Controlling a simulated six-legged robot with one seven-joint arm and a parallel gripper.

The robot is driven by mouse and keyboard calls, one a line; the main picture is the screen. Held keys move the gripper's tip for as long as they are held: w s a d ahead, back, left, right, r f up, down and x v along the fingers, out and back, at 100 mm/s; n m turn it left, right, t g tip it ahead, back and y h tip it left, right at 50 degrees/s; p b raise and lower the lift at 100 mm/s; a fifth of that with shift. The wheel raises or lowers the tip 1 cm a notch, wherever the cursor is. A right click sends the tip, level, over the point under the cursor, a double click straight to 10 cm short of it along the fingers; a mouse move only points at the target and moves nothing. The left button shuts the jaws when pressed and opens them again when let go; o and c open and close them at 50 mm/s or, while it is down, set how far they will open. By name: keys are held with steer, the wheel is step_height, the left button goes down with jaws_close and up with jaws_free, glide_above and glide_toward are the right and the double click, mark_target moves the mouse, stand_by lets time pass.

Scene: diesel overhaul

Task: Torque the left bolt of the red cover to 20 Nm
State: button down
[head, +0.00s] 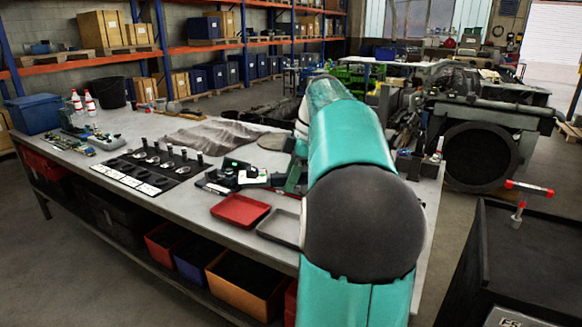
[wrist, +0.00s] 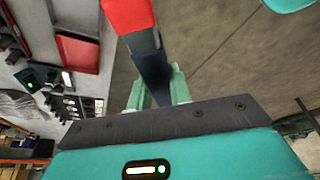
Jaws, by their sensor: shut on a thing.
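In the wrist view, my gripper (wrist: 157,88) has its two pale green fingers shut on a tool (wrist: 149,62) with a red end and a dark grey and black body. The tool points away from the wrist and its far end leaves the top of the picture. It is held over the floor beside the bench edge. In the head view my arm hides the gripper and the tool. I cannot make out the red cover or its left bolt in either view.
The workbench (head: 142,178) carries a red tray (head: 240,210), a grey tray (head: 281,228), a black device with a green light (head: 231,166) and a black board of parts (head: 150,166). An engine (head: 480,110) stands behind right. A dark cabinet (head: 535,250) with a red-handled piece (head: 528,188) is at right.

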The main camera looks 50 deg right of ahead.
steer(key=s+a+f+n+g+y, duration=0.1)
steer(key=s+a+f+n, duration=0.2)
steer(key=f, duration=0.4)
steer(key=shift+s+a+f+n, duration=0.15)
steer(key=shift+s+f+n, duration=0.15)
steer(key=shift+s+n, duration=0.5)
steer(key=shift+w, duration=0.15)
stand_by(0.4)
steer(key=shift+w+d, duration=0.2)
steer(key=shift+w, duration=0.05)
steer(key=shift+w+m, duration=0.1)
steer(key=shift+m, duration=0.2)
steer(key=shift+w+d, duration=0.2)
steer(key=shift+w, duration=0.15)
